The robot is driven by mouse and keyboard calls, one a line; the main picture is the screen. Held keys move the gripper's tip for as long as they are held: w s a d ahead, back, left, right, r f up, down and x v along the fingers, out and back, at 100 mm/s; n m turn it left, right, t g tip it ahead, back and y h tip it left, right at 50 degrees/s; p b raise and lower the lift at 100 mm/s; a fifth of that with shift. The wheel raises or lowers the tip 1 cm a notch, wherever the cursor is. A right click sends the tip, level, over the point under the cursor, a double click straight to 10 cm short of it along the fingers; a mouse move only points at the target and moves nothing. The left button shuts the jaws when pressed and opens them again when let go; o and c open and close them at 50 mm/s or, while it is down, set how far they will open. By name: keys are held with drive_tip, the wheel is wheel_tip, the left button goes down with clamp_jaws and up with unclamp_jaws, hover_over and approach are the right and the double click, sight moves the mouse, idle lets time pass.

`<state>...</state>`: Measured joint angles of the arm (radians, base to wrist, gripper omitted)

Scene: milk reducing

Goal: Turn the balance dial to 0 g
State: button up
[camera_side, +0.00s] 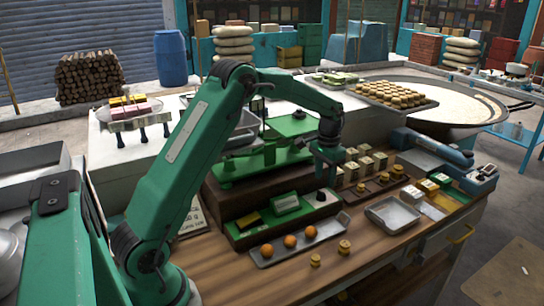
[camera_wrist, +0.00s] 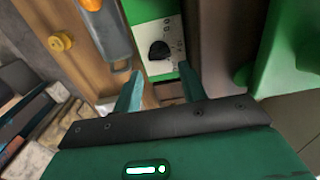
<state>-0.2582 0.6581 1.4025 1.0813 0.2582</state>
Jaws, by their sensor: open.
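The balance dial is a small black knob (camera_wrist: 160,50) on a white face with printed marks in the wrist view. The marks are too small to read. In the side view the dial (camera_side: 321,196) sits at the right end of the green panel in front of the balance (camera_side: 265,155). My gripper (camera_wrist: 160,69) is open, with its two teal fingers apart. The dial shows between and beyond the fingertips, and nothing is between them. In the side view my gripper (camera_side: 324,180) hangs just above the dial; whether it touches cannot be told.
A grey tray (camera_side: 265,256) with several orange balls lies in front of the panel. Brass weights (camera_side: 344,246) stand on the wooden table. Several pale blocks (camera_side: 365,165) stand right of my gripper. An empty metal tray (camera_side: 378,222) lies at the right.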

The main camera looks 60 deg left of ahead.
sight(321, 195)
drive_tip(key=shift+f, duration=2.5)
drive_tip(key=c, duration=0.7)
drive_tip(key=shift+n, duration=0.4)
drive_tip(key=n, duration=0.5)
drive_tip(key=shift+a, duration=0.1)
drive_tip(key=n, duration=0.6)
drive_tip(key=shift+s+a+r, duration=0.1)
drive_tip(key=shift+s, duration=0.05)
